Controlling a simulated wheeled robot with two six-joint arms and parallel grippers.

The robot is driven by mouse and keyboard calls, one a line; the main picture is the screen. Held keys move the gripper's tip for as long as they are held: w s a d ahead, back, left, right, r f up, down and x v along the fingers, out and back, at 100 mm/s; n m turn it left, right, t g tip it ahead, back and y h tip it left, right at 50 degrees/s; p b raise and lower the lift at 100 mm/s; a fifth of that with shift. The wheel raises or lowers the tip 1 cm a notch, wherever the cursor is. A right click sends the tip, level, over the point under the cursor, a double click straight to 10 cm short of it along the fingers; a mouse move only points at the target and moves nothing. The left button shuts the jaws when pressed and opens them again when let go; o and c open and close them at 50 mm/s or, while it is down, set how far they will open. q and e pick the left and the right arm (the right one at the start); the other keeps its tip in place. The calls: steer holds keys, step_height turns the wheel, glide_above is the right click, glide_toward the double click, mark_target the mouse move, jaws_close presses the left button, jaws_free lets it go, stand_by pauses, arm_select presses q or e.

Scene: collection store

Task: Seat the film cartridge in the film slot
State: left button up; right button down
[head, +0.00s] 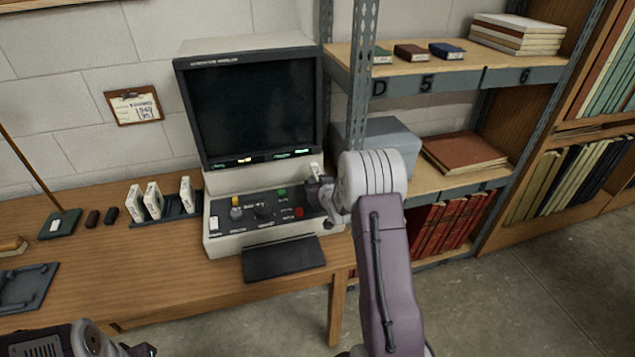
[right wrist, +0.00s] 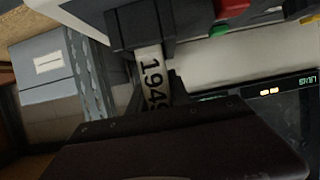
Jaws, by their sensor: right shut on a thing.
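My right gripper (head: 318,187) is shut on the white film cartridge (head: 316,169) at the right end of the reader's control panel. In the right wrist view the cartridge (right wrist: 152,75) shows a black number starting 194. A dark block (right wrist: 140,28) meets its upper end there and may be the film slot. The gripper covers this place in the head view, so I cannot tell how far the cartridge is in. My left gripper (head: 138,350) is at the bottom left edge, away from the reader, partly cut off; its jaws are unclear.
The microfilm reader (head: 192,90) has a dark screen and a panel of knobs and buttons. A rack (head: 178,214) with several white cartridges stands left of it. A black flap (head: 283,259) lies in front. A shelf post (head: 360,80) stands close right of the reader.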

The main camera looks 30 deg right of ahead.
steer(key=shift+f+b, duration=0.6)
stand_by(0.8)
steer(key=c, duration=1.5)
jaws_free()
steer(key=shift+s+a+r, duration=0.1)
steer(key=shift+s+r, duration=0.2)
steer(key=shift+s, duration=0.15)
steer(key=p+v, duration=0.1)
steer(key=v, duration=0.9)
steer(key=shift+p, duration=0.4)
steer(key=shift+a, duration=0.15)
